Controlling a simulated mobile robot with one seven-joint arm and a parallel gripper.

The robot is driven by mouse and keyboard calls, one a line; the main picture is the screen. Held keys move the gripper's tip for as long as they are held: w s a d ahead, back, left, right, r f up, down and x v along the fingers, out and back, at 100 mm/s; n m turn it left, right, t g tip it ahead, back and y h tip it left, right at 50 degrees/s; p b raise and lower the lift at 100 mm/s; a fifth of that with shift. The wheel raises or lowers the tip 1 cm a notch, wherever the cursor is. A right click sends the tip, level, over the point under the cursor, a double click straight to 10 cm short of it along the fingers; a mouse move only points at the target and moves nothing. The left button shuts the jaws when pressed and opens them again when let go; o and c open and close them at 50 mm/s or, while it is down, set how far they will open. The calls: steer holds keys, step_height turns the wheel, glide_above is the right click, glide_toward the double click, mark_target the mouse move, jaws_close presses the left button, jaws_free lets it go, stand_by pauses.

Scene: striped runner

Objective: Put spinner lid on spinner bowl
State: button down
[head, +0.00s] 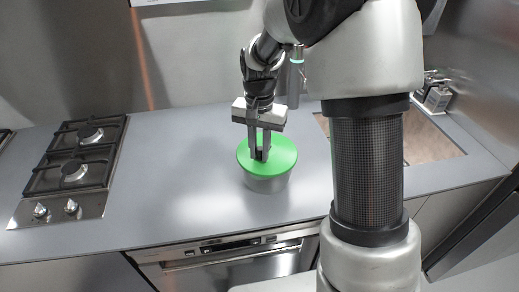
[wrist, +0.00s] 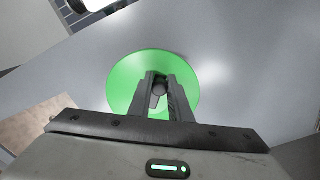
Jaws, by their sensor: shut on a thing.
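The spinner lid (head: 281,150) is a green disc with a dark knob at its middle. It lies over the top of the spinner bowl (head: 266,184), a silver-grey bowl on the counter. In the head view the lid looks about level and covers the bowl's opening; I cannot tell if it is fully seated. My gripper (head: 260,156) points down from above and is shut on the lid's knob. In the wrist view the lid (wrist: 128,80) shows around my gripper (wrist: 159,82), with the dark knob between the fingers. The bowl is hidden under the lid there.
The grey counter (head: 180,190) is clear around the bowl. A gas hob (head: 80,160) is at the left. An oven (head: 230,260) is below the counter's front edge.

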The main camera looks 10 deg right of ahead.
steer(key=shift+f, duration=0.2)
stand_by(0.4)
stand_by(0.3)
steer(key=c, duration=0.8)
jaws_free()
steer(key=shift+o, duration=0.2)
steer(key=shift+r, duration=0.1)
steer(key=shift+r+p, duration=2.45)
steer(key=shift+r, duration=0.95)
